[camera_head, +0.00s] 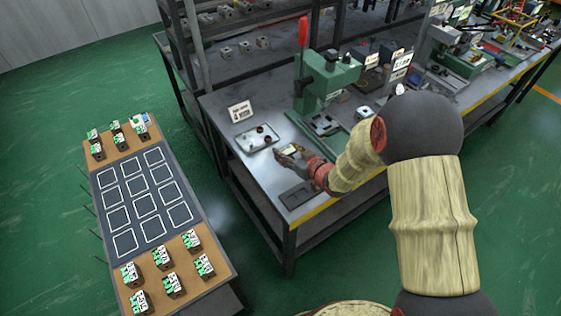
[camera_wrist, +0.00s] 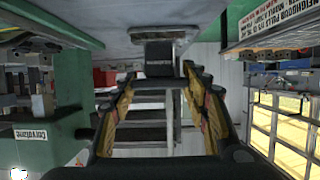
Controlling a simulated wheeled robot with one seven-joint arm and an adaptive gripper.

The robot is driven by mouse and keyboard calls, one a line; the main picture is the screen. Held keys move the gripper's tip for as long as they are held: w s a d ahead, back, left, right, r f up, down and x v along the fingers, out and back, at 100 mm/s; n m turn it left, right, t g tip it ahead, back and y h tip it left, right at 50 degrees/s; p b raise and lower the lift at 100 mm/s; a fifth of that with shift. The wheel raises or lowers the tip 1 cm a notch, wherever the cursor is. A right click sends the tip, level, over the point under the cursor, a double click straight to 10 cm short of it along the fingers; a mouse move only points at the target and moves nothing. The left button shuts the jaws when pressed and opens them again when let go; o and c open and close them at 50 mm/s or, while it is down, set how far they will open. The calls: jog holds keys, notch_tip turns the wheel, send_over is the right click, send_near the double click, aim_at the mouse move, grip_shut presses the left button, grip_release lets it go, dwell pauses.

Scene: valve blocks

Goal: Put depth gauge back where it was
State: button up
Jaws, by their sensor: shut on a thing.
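My gripper (camera_head: 291,154) is low over the grey workbench, between a pale tray and a dark flat pad (camera_head: 298,195) at the bench's front edge. In the wrist view its two fingers (camera_wrist: 158,82) close in from both sides on a dark, block-shaped thing with a small pale label, which I take to be the depth gauge (camera_wrist: 158,60). In the head view the held thing is small and mostly covered by the fingers, so its shape is unclear. The pad has a darker recess and nothing visible lies in it.
The pale tray (camera_head: 257,138) with dark round parts and a sign (camera_head: 240,111) stand left of my gripper. A green press (camera_head: 325,80) with a red handle stands behind it. A separate table (camera_head: 147,205) with outlined squares and several labelled blocks stands at the left.

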jog(key=shift+w+a+f+b, duration=0.15)
jog(key=shift+w+a+f, duration=0.25)
jog(key=shift+f, duration=0.25)
jog(key=shift+w+a+f+b, duration=0.15)
jog(key=shift+w+a+f, duration=0.15)
jog(key=shift+a+f, duration=0.25)
jog(key=shift+w+a+f+b, duration=0.1)
jog(key=shift+f+b, duration=0.25)
jog(key=shift+f, duration=0.6)
jog(key=shift+w+a+f+b, duration=0.1)
jog(key=shift+f+b, duration=0.25)
jog(key=shift+f, duration=0.55)
jog(key=shift+f, duration=0.2)
jog(key=o, duration=1.4)
jog(key=shift+c, duration=0.2)
jog(key=shift+r, duration=0.25)
jog(key=p+v, duration=0.2)
jog(key=v, duration=1)
jog(key=shift+s+d+f+p, duration=0.1)
jog(key=shift+p, duration=0.2)
